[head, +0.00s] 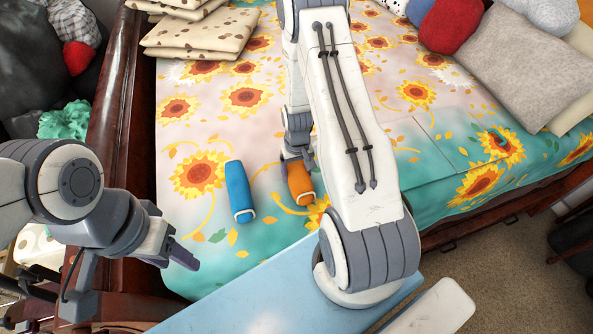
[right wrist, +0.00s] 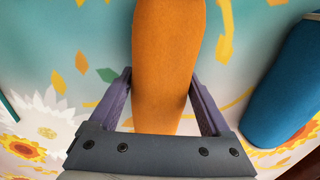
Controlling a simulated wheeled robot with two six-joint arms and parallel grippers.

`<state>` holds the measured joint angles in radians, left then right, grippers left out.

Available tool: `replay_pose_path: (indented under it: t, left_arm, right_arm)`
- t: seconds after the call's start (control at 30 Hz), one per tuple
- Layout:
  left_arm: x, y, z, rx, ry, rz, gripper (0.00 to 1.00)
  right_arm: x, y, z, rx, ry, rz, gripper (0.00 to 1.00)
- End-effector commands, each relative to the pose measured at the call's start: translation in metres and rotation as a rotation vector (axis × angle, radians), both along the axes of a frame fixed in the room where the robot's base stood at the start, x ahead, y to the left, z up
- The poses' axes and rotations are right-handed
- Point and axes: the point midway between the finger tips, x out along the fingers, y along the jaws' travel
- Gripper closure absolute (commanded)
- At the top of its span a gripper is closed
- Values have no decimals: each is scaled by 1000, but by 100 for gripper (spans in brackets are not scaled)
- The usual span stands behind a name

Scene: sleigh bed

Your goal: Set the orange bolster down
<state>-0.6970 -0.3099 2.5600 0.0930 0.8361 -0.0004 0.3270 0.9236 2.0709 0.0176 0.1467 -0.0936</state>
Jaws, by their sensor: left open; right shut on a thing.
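The orange bolster (head: 300,184) is on or just above the sunflower bedspread; I cannot tell whether it touches. My right gripper (head: 297,158) is shut on it from above, partly hidden by my right arm. In the right wrist view the orange bolster (right wrist: 168,60) runs lengthwise between the two purple fingers of the right gripper (right wrist: 160,85). My left gripper (head: 181,256) is open and empty, over the bed's near left edge, apart from the bolster.
A blue bolster (head: 239,190) lies left of the orange one, and also shows in the right wrist view (right wrist: 290,95). Folded spotted blankets (head: 195,35) lie at the far left. Pillows (head: 520,65) lie at the right. A wooden bed rail (head: 117,110) runs along the left.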

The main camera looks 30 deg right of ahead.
Motion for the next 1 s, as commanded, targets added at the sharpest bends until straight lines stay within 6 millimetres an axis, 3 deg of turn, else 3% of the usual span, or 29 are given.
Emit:
replay_pose_path:
  t: [0.27,0.3,0.33,0.37,0.73,1.0]
  left_arm:
    - [0,0,-3,0,0,0,50]
    - [0,0,-3,0,0,0,50]
    - [0,0,-3,0,0,0,50]
    - [0,0,-2,0,0,0,50]
    - [0,0,-2,0,0,0,50]
    - [0,0,-9,0,0,0,50]
  right_arm:
    - [0,0,-3,0,0,0,79]
    - [0,0,-4,0,0,0,15]
    - [0,0,-3,0,0,0,3]
    - [0,0,-3,0,0,0,0]
    - [1,-1,7,-1,-3,0,0]
    - [2,-1,58,-3,-7,0,0]
